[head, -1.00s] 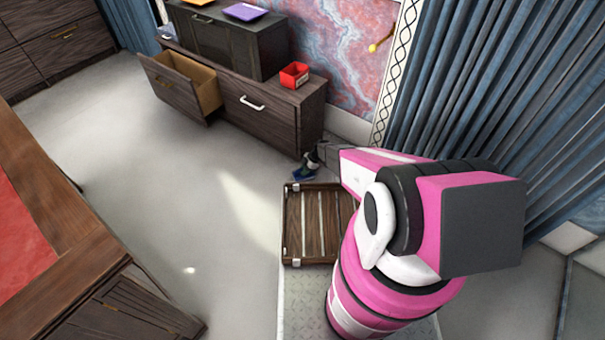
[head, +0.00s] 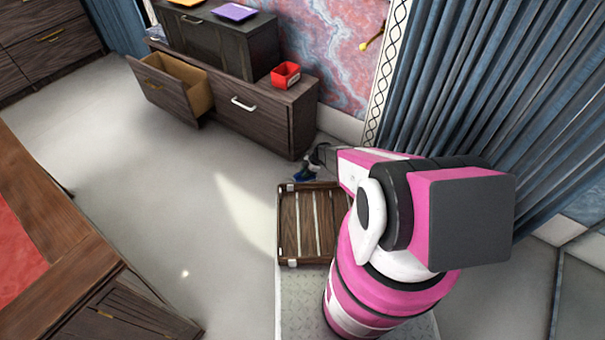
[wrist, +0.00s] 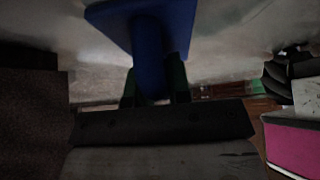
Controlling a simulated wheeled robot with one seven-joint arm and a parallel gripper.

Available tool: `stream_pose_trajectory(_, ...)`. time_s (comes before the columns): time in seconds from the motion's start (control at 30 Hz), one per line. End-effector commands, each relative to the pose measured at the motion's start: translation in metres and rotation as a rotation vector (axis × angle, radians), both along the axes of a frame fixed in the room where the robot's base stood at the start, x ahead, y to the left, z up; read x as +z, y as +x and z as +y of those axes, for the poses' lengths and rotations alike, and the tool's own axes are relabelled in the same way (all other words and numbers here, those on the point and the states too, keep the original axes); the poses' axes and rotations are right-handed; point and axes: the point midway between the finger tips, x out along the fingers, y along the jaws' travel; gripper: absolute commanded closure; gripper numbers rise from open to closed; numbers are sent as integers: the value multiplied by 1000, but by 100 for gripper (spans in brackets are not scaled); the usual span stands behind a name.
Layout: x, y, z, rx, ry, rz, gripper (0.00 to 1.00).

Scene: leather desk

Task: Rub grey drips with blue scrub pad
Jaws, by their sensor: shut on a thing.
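My gripper (head: 309,171) is shut on the blue scrub pad (head: 302,176) and holds it out beyond the far end of the wooden crate. In the wrist view the blue scrub pad (wrist: 140,18) has a flat head and a thick handle, and the handle sits between the dark fingers of my gripper (wrist: 155,88). I cannot make out any grey drips in either view.
A slatted wooden crate (head: 309,252) sits on my metal deck. A desk with a red top (head: 12,235) stands left. A dark cabinet (head: 272,125) with an open drawer (head: 172,86) and a red box (head: 286,74) stands ahead. Curtains (head: 470,110) hang right. Floor between is clear.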

Motion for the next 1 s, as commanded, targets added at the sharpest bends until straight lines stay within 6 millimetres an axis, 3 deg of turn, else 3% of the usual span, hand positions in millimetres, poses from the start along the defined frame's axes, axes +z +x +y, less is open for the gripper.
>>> stream_pose_trajectory(0.03, -8, -13, -7, -4, -1, 12, 100)
stream_pose_trajectory(0.1, -9, -17, -11, -5, -1, 13, 100)
stream_pose_trajectory(1.0, -13, -44, -48, -8, 0, 13, 100)
